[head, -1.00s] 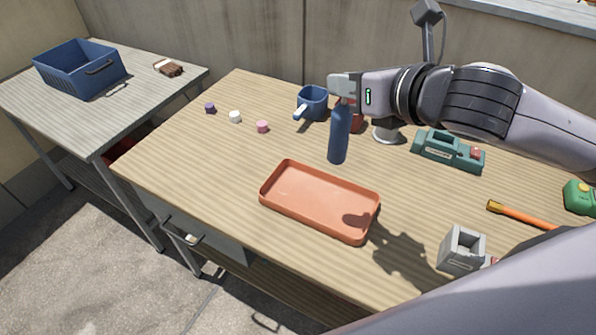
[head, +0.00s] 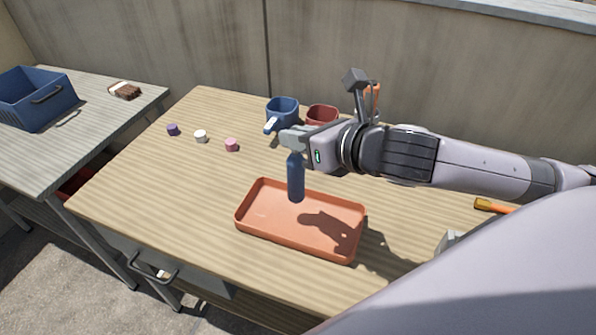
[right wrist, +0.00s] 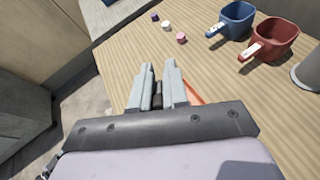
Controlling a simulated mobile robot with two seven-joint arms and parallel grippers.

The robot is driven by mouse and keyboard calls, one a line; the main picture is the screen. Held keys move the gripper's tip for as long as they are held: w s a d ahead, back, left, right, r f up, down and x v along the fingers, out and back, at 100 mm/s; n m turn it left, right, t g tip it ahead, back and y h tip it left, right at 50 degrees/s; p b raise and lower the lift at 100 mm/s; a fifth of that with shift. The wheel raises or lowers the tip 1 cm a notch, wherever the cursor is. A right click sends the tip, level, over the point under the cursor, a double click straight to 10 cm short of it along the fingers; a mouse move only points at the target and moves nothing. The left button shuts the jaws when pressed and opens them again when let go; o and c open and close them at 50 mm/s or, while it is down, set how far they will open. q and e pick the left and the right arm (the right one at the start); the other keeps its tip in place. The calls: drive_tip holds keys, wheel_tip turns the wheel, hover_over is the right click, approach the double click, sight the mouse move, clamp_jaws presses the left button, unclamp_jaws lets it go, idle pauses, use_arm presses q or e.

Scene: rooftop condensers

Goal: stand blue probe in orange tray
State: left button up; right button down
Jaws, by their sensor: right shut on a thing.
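The blue probe (head: 296,180) hangs upright from my right gripper (head: 294,144), which is shut on its top end. In the head view its lower end overlaps the back part of the orange tray (head: 262,212); it seems to be held above the tray floor, though the gap is hard to judge. The tray is empty, and the arm's shadow falls on it. In the right wrist view the gripper's fingers (right wrist: 158,88) close around a dark end of the probe, and a sliver of the tray (right wrist: 193,91) shows beside them. My left gripper is not in view.
Behind the gripper stand a blue cup (head: 283,111) and a red cup (head: 321,115). Purple (head: 173,130), white (head: 200,136) and pink (head: 232,145) pieces lie left of them. An orange-handled tool (head: 492,206) lies right. The table left of the tray is clear.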

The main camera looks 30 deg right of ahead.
sight(298, 166)
drive_tip(key=shift+f+b, duration=0.65)
drive_tip(key=shift+f, duration=2.5)
drive_tip(key=shift+f, duration=0.2)
drive_tip(key=c, duration=1.1)
unclamp_jaws()
drive_tip(key=shift+r, duration=0.1)
